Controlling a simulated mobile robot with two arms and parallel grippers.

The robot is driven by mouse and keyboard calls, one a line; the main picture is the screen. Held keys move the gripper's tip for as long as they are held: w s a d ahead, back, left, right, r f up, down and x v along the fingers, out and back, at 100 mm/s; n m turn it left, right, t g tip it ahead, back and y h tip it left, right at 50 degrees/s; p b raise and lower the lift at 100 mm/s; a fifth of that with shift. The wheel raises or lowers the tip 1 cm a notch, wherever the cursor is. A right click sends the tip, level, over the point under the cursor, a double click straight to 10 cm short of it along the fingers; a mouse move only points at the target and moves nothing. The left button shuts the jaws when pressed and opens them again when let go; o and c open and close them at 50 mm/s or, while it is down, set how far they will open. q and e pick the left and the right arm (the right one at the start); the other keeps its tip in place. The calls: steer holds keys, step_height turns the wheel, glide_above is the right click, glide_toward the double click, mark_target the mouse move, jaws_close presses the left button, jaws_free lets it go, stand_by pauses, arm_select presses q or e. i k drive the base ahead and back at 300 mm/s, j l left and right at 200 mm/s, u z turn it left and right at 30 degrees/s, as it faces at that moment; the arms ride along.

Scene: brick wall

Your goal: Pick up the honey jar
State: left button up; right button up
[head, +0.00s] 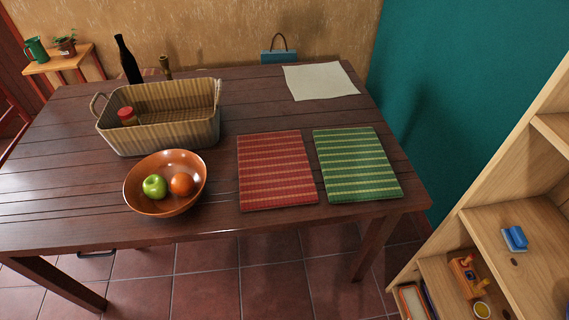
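A small jar with a red lid (127,115) stands inside the woven basket (170,133), near its left end. It may be the honey jar, but no label can be read and the basket's front wall hides its lower part. The basket sits on the left half of the dark wooden table (60,200). Neither of my grippers shows in the head view.
An orange-brown bowl (150,205) with a green apple (154,187) and an orange (181,184) stands before the basket. Red (275,170) and green (357,165) mats lie right. A dark bottle (127,60) stands behind. A wooden shelf (490,222) is at right.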

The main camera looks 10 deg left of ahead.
mark_target(128, 119)
steer(key=u, duration=1.3)
steer(key=k+j+u, duration=0.15)
steer(key=j, duration=0.35)
steer(key=j+u, duration=0.15)
steer(key=j, duration=0.3)
steer(key=k, duration=0.05)
